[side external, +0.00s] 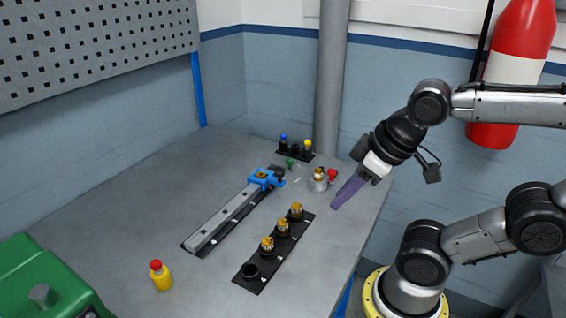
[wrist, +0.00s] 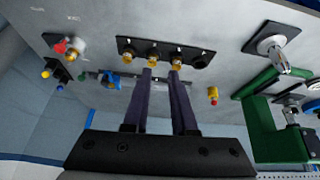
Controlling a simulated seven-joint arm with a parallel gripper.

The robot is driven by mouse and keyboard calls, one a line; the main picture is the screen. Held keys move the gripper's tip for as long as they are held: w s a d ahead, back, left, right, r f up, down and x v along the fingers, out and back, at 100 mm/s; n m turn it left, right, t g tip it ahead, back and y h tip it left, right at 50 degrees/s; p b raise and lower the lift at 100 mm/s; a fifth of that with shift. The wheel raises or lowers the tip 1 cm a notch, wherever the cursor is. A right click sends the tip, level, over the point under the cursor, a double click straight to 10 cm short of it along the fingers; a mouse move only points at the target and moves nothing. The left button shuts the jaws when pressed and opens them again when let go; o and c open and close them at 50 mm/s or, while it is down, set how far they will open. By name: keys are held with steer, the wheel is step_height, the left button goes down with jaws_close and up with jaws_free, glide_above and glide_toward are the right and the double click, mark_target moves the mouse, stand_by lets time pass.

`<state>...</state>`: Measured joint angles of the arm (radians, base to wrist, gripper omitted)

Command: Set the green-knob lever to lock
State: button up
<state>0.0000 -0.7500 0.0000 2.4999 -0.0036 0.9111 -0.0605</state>
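A small green knob (side external: 290,162) shows in the side external view near the back of the table, between the blue clamp and the row of coloured knobs. Its lever is too small for me to tell its position, and I cannot make it out clearly in the wrist view. My gripper (side external: 337,205) is above the table's right side, to the right of and apart from the green knob, with its purple fingers pointing down-left. In the wrist view my gripper (wrist: 161,72) has its two fingers apart with nothing held between them.
A blue clamp (side external: 263,179) sits on a grey rail (side external: 222,218). A red knob (side external: 332,174) stands beside a metal pulley part (side external: 317,183). A black strip (side external: 249,284) carries several brass pulleys. The left tabletop is clear.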

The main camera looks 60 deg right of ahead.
steer(key=shift+d+r+n, duration=0.25)
steer(key=shift+r+n, duration=0.05)
steer(key=shift+n, duration=0.2)
steer(key=shift+c, duration=1.1)
steer(key=w+d+r+n+h, duration=0.1)
steer(key=w+d+r+n, duration=0.1)
steer(key=w+d+r+n+g+h, duration=0.1)
steer(key=w+d+r+n, duration=0.1)
steer(key=n, duration=0.1)
steer(key=shift+d+r+g+h, duration=0.1)
steer(key=shift+r+g+h, duration=0.2)
jaws_close()
steer(key=w+d+n+g+h, duration=0.2)
steer(key=w+d+n, duration=0.15)
steer(key=w, duration=0.55)
steer(key=w+d+n+g+h, duration=0.25)
steer(key=w+n, duration=0.25)
steer(key=w, duration=0.3)
steer(key=w+a+f, duration=0.1)
steer(key=w+f, duration=0.4)
steer(key=f, duration=0.3)
steer(key=shift+a+f+n+g+h, duration=0.15)
steer(key=shift+a+n+g+h, duration=0.1)
steer(key=shift+n+g+h, duration=0.15)
steer(key=shift+w, duration=0.1)
